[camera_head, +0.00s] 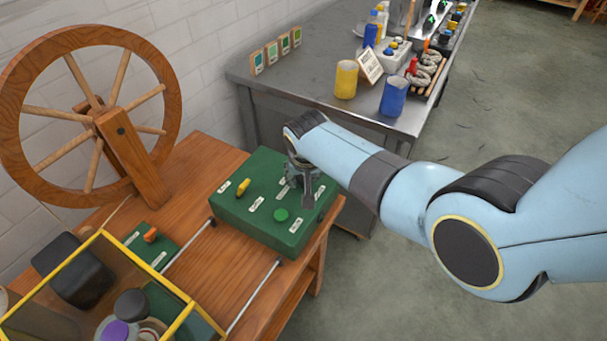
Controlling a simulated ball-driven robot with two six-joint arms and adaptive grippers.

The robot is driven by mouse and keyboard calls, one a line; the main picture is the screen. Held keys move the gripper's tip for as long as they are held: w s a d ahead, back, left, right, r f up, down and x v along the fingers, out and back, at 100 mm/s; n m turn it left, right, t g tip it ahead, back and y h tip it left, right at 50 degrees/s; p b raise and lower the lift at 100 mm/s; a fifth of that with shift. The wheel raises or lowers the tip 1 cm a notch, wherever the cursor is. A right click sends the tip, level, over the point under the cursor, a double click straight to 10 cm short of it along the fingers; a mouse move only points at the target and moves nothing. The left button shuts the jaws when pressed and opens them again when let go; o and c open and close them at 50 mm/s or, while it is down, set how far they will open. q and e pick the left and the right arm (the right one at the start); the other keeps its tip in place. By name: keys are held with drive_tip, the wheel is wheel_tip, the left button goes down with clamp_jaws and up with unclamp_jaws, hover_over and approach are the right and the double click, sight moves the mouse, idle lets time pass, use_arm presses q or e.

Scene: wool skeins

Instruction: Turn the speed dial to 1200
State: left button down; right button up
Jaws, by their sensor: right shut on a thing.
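A green control box (249,224) sits on the wooden bench, with white labels, a yellow lever knob (243,187) and a round green button (281,215) on its top. My right gripper (304,191) points down over the right part of the box top, among several small labels. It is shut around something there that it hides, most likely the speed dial. The dial's pointer and setting cannot be read, and the label print is too small to read. My left gripper is not in view.
A spinning wheel (22,109) stands at left on the wooden bench (190,165). A smaller green box (134,244) with an orange switch and a yellow-framed guard (174,292) are in front. Behind, a grey metal table (300,88) holds yellow and blue cups.

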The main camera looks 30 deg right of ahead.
drive_tip(key=o, duration=1.1)
drive_tip(key=v, duration=1.2)
